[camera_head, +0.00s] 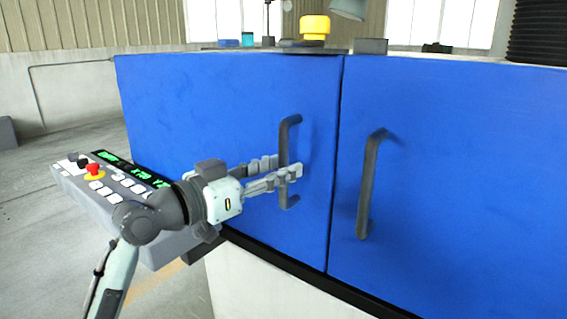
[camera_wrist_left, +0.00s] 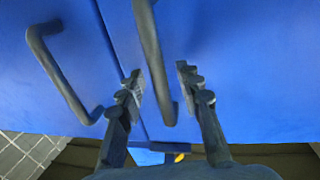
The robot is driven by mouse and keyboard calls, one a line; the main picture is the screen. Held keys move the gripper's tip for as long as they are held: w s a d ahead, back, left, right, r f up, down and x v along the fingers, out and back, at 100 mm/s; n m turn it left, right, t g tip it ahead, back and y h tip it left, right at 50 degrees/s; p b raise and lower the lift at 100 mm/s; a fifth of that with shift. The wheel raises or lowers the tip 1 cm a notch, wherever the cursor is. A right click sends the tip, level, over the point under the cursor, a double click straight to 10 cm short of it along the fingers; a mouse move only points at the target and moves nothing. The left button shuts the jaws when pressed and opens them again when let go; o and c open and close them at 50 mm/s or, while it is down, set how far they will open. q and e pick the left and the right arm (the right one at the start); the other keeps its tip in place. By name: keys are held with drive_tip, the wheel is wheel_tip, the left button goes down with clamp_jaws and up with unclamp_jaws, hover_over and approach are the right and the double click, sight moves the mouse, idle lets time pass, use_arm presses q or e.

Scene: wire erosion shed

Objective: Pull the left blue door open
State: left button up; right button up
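The left blue door (camera_head: 200,105) is shut, its edge meeting the right blue door (camera_head: 460,200) at a narrow seam. Its dark bar handle (camera_head: 284,135) stands upright near that seam. My left gripper (camera_head: 286,166) reaches in from the left, with its fingers on either side of this handle, around the lower half. In the left wrist view the handle (camera_wrist_left: 150,45) passes between the open fingers (camera_wrist_left: 161,82), with a gap showing on each side. The right door's handle (camera_wrist_left: 58,75) is outside the fingers. My right gripper is not in view.
A grey control panel (camera_head: 90,185) with a red button and green display stands at the left, close by my left arm. The right door's handle (camera_head: 369,185) is to the right. A yellow cylinder (camera_head: 315,27) and small items sit on top. Open floor shows at the far left.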

use_arm(q)
drive_tip(key=shift+w+d, duration=0.5)
drive_tip(key=shift+d, duration=0.05)
clamp_jaws()
